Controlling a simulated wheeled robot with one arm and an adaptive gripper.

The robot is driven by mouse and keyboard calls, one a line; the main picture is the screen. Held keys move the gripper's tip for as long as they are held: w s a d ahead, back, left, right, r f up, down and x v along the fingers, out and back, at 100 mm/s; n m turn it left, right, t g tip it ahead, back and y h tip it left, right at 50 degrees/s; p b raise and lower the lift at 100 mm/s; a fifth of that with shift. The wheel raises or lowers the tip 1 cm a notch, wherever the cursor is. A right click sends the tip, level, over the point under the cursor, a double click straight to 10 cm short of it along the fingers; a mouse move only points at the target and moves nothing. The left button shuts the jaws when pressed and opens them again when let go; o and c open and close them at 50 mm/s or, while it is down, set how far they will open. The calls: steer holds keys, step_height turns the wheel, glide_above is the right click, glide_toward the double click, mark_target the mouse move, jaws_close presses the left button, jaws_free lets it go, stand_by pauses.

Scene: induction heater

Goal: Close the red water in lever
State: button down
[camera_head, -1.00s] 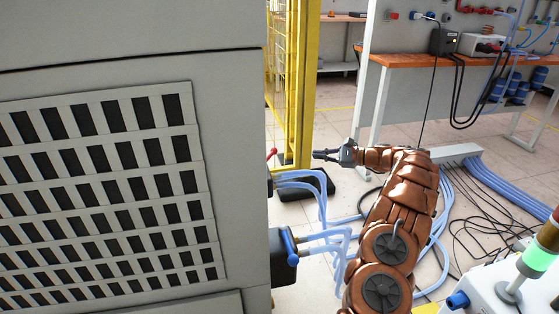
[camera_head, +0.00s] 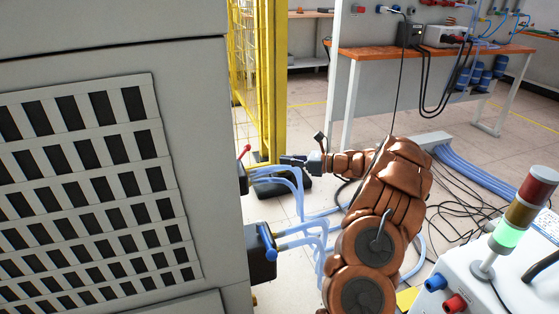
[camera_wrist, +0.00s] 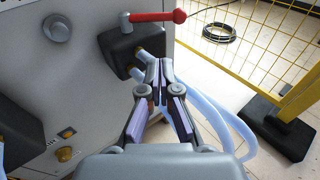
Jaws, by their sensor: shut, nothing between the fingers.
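The red lever (camera_wrist: 155,16) sticks out sideways to the right from a grey pivot on top of a black valve block (camera_wrist: 122,48) in the wrist view. In the head view the red lever (camera_head: 244,151) shows small at the right edge of the grey cabinet, above the upper hoses. My gripper (camera_wrist: 159,64) is shut and empty. In the wrist view its tips are below the lever and beside the block, in front of the hose fittings. In the head view my gripper (camera_head: 284,160) is just right of the lever and apart from it.
Light blue hoses (camera_head: 291,182) leave the upper block and bend down below my gripper. A second block with a blue lever (camera_head: 267,241) sits lower. A yellow fence post (camera_head: 270,80) stands behind on a black foot. A machine with a signal tower (camera_head: 523,210) stands right.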

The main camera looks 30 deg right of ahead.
mark_target(242, 155)
steer(key=r+b+x, duration=0.1)
steer(key=b+x, duration=0.2)
steer(key=x, duration=0.9)
steer(key=shift+b, duration=0.4)
steer(key=shift+w+r+p, duration=0.15)
steer(key=shift+r+p, duration=0.2)
steer(key=shift+p, duration=0.65)
steer(key=shift+f+p, duration=0.2)
steer(key=shift+p, duration=0.1)
